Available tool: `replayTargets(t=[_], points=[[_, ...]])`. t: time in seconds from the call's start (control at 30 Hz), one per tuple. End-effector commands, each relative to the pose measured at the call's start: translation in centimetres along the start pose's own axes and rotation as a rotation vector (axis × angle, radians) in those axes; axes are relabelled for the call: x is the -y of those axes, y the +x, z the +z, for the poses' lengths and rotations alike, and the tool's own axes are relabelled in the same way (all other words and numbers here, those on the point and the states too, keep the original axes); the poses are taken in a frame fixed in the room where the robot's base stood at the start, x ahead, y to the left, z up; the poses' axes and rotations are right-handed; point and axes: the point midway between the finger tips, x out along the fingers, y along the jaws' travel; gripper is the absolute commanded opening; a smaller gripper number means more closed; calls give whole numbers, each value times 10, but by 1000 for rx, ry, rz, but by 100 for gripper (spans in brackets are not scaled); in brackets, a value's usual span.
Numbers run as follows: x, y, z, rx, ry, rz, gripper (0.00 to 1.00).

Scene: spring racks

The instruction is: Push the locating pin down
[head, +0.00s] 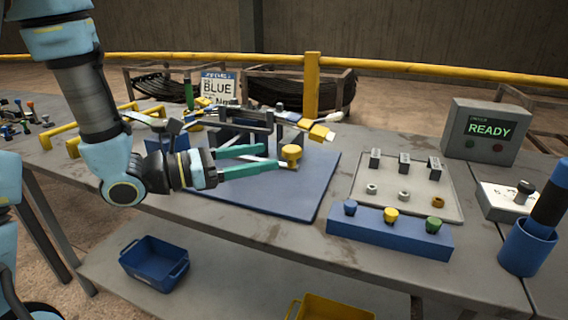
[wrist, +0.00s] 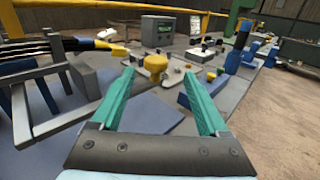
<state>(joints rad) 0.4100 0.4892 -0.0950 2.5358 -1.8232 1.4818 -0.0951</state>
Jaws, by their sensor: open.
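A yellow round-headed knob (head: 290,154), which looks like the locating pin, stands upright at the front right of a dark grey rack fixture (head: 240,125) on a blue plate (head: 290,195). In the wrist view the yellow knob (wrist: 155,66) shows between and just beyond my fingertips. My gripper (head: 271,158) has two teal fingers, spread apart and empty. It reaches in from the left, roughly level with the knob; it also shows in the wrist view (wrist: 158,77). I cannot tell whether a finger touches the knob. The knob's lower end is partly hidden.
A grey tray (head: 430,200) with small parts and a blue block (head: 385,232) with coloured knobs stand to the right. A box reading READY (head: 485,133) is at the back right. The blue plate's front is clear.

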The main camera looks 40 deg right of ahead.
Motion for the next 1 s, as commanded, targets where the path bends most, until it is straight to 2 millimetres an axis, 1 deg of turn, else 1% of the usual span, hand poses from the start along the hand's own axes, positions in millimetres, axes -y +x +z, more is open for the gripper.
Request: replayTargets(t=[0.17, 0.27, 0.5, 0.7, 0.83, 1.0], points=[[-4, 11, 2, 19, -10, 18, 78], [-4, 26, 3, 19, -9, 15, 78], [-4, 71, 4, 17, -10, 14, 78], [-6, 99, 4, 17, -9, 17, 78], [-6, 107, 3, 16, -9, 18, 78], [-6, 110, 2, 16, -8, 20, 78]])
